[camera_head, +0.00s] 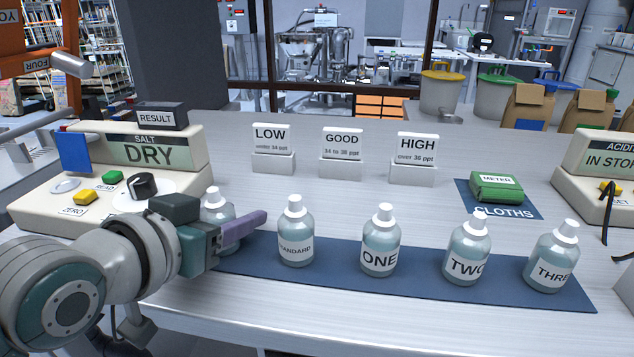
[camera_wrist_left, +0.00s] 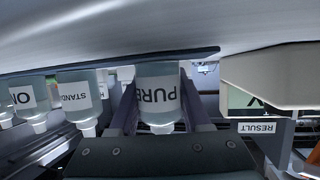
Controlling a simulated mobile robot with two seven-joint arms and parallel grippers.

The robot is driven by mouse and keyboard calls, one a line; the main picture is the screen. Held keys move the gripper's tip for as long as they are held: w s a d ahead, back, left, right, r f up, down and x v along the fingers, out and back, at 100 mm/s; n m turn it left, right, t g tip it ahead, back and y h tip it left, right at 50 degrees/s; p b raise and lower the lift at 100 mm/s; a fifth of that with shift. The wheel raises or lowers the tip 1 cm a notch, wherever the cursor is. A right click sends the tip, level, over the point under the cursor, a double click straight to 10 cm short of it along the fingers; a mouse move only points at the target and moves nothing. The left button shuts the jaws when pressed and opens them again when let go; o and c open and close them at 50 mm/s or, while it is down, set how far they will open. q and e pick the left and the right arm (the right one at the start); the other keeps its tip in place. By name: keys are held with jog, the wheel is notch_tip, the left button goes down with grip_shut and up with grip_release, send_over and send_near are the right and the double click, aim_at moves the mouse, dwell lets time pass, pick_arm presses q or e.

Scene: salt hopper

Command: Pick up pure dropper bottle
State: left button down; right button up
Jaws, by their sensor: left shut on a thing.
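The pure dropper bottle (camera_head: 213,204), pale with a white cap, is at the left end of the blue mat, partly hidden behind my left gripper (camera_head: 236,228). In the upside-down left wrist view its PURE label (camera_wrist_left: 157,95) shows between the two purple fingers (camera_wrist_left: 160,108). My left gripper is shut on this bottle. The bottle looks upright, with its base at or very close to the mat. My right gripper is not in view.
Bottles STANDARD (camera_head: 296,250), ONE (camera_head: 381,260), TWO (camera_head: 467,267) and THREE (camera_head: 552,272) stand to the right on the blue mat (camera_head: 337,282). The salt meter (camera_head: 185,150) is behind left. Signs LOW, GOOD (camera_head: 342,140) and HIGH stand behind. A green meter cloth (camera_head: 496,187) lies right.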

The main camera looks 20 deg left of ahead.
pick_arm(q)
notch_tip(320, 180, up, 20)
jog(key=p, duration=0.6)
jog(key=s+d+r+m+g+h+p, duration=0.35)
jog(key=s+r+m+h+p, duration=0.2)
jog(key=r, duration=0.35)
jog(key=s+d+r+m+g+h+p, duration=0.35)
jog(key=s+r+m+h, duration=0.25)
jog(key=r, duration=0.3)
notch_tip(320, 180, up, 32)
jog(key=t+p, duration=0.1)
jog(key=p, duration=3.6)
jog(key=shift+w+d+r+p, duration=0.2)
jog(key=shift+w+p, duration=0.15)
jog(key=shift+f, duration=0.15)
